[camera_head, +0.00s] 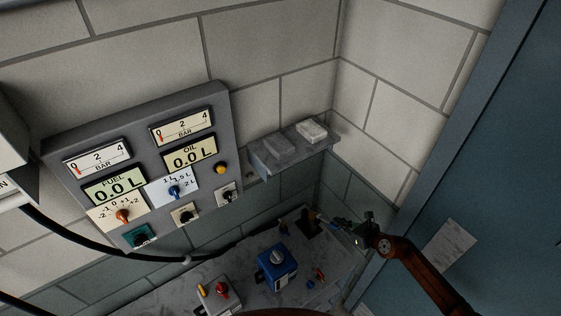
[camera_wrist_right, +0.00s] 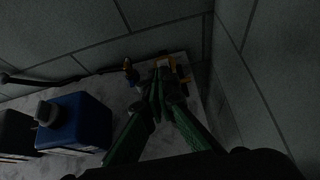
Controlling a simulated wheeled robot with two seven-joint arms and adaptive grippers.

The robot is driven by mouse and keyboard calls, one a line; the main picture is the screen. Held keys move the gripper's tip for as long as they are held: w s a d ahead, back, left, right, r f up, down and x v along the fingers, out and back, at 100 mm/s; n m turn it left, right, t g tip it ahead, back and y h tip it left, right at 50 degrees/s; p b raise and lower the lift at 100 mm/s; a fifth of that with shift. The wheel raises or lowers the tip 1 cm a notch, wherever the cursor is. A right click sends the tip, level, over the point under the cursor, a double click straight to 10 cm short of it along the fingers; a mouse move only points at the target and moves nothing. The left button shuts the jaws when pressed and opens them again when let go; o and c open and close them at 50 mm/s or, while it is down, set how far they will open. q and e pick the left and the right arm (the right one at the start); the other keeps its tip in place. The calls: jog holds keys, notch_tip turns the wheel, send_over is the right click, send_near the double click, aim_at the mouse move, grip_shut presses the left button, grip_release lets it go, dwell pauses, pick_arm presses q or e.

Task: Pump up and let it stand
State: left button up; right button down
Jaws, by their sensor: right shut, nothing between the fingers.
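A grey panel (camera_head: 137,160) on the wall carries two BAR dials, the left one (camera_head: 97,158) and the right one (camera_head: 183,127), both with red pointers near 0. The FUEL display (camera_head: 114,188) and the OIL display (camera_head: 189,155) each read 0.0 L. A blue tank (camera_head: 277,268) with a grey cap stands on the bench; it also shows in the right wrist view (camera_wrist_right: 80,122). My right gripper (camera_head: 328,222) is shut and empty over a dark fixture (camera_head: 309,224) at the bench's back right; its green fingers (camera_wrist_right: 158,95) meet. My left gripper is out of view.
A shelf (camera_head: 265,160) with two blocks hangs above the bench. A black cable (camera_head: 110,250) runs along the wall. A blue door (camera_head: 500,170) is on the right.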

jog(key=shift+w+a+r, duration=0.1)
jog(key=shift+w+r, duration=0.1)
jog(key=shift+r, duration=0.2)
jog(key=shift+s+r+p, duration=0.15)
jog(key=shift+s+p, duration=0.05)
jog(key=shift+p, duration=0.2)
jog(key=p+v, duration=0.2)
jog(key=v, duration=0.4)
jog(key=shift+s, duration=0.15)
jog(key=shift+r, duration=0.1)
